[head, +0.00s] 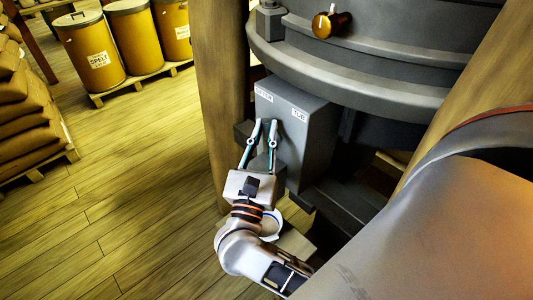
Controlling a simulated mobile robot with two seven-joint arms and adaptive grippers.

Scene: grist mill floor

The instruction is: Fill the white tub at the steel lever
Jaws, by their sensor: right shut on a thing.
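My right gripper (264,128) is at the front of a grey steel box (311,122) under the round mill housing. Its two fingers reach up the box face and are shut on what seems to be the steel lever, which is mostly hidden between them. The box has small white labels; one reads "TUB" and the other is hard to read. A white round rim, apparently the white tub (272,226), shows below the gripper beside my wrist, which hides most of it. My left gripper is not in view.
The grey mill housing (390,65) with a brass-coloured knob (331,22) overhangs the box. A wooden post (219,85) stands close to its left. Drums (91,50) on a pallet and stacked sacks (25,120) stand at the left. The plank floor between is clear.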

